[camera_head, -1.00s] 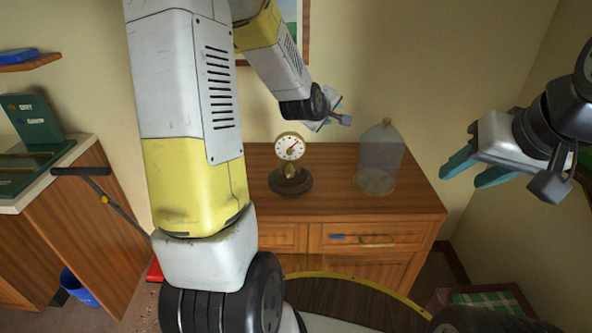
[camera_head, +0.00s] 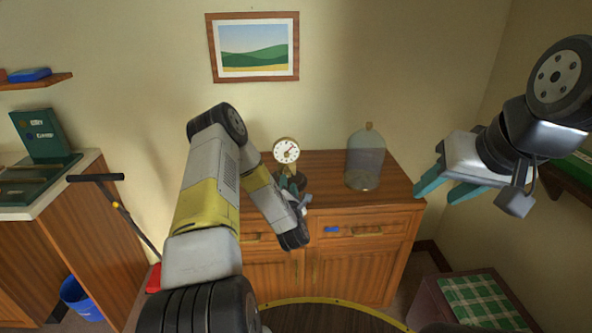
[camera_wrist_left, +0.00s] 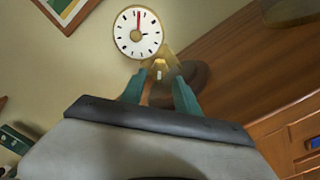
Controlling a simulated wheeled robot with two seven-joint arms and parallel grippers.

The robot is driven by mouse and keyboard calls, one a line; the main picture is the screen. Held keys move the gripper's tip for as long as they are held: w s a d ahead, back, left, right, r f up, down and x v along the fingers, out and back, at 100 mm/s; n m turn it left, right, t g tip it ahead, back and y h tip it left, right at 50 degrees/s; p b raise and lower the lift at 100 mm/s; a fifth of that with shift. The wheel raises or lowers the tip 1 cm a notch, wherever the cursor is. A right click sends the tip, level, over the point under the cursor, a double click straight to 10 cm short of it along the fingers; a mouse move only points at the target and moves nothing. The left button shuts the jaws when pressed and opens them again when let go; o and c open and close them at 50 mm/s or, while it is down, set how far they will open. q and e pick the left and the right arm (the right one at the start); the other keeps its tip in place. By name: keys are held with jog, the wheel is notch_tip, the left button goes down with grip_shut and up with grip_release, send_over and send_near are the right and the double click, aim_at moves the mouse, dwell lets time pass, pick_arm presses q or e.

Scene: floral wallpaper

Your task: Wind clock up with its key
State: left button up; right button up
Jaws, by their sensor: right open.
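The clock (camera_head: 286,150) stands upright on the wooden cabinet, with a white round dial, gold rim and dark round base. It also shows in the left wrist view (camera_wrist_left: 137,33), with a red hand on its dial. My left gripper (camera_head: 290,181) is just in front of the clock's lower part, hiding much of the base. In the left wrist view its teal fingers (camera_wrist_left: 160,76) are apart, with the clock's brass lower part beyond and between them; I cannot tell whether they touch it. I cannot make out a separate key. My right gripper (camera_head: 434,191) is open and empty, at the right.
A glass dome (camera_head: 365,160) stands on the cabinet (camera_head: 400,200), right of the clock. A framed picture (camera_head: 253,47) hangs behind. A desk (camera_head: 75,215) with a green box is at left. A stool with a green checked top (camera_head: 480,305) is at lower right.

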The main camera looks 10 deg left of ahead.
aim_at(288, 175)
pick_arm(q)
jog(key=x, duration=0.7)
grip_shut()
